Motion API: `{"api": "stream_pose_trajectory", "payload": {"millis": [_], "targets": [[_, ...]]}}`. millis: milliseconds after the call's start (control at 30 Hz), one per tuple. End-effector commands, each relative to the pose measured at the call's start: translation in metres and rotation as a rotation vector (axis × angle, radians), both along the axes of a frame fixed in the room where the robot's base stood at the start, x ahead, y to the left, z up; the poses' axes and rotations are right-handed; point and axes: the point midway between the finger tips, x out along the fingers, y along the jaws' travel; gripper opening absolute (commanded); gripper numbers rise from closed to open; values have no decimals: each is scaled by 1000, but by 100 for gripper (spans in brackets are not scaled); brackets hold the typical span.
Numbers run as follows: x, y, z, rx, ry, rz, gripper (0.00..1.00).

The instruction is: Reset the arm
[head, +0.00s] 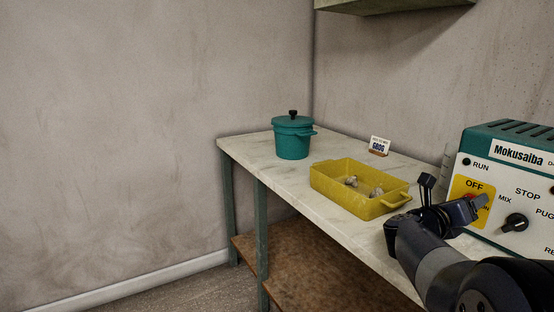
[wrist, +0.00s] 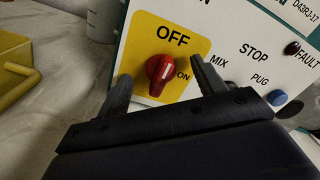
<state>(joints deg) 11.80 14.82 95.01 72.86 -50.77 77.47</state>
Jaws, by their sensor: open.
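My gripper (head: 452,192) is at the right of the head view, in front of the machine's control panel (head: 532,211). In the wrist view my gripper (wrist: 160,82) has its two fingers apart, on either side of the red knob (wrist: 161,69) on the yellow OFF/ON plate. The knob's white mark is tilted. I cannot tell whether the fingers touch the knob, but nothing is clamped between them. In the head view my arm partly covers the knob and plate.
A yellow tray (head: 332,186) with small pale pieces stands just left of my gripper. A teal lidded pot (head: 292,141) and a GROG sign (head: 379,145) stand farther back on the marble-topped table (head: 254,145). A shelf (head: 385,7) hangs above. The left floor side is clear.

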Motion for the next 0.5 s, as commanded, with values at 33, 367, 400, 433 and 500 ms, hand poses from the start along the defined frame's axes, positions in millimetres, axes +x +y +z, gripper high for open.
{"api": "stream_pose_trajectory", "payload": {"millis": [33,367,400,433,500], "targets": [[0,0,-3,25,-46,0,65],[-1,-1,-2,203,-347,1,65],[-1,-1,-2,223,-381,1,65],[-1,-1,-2,238,-406,1,65],[-1,-1,-1,269,-460,1,65]]}}
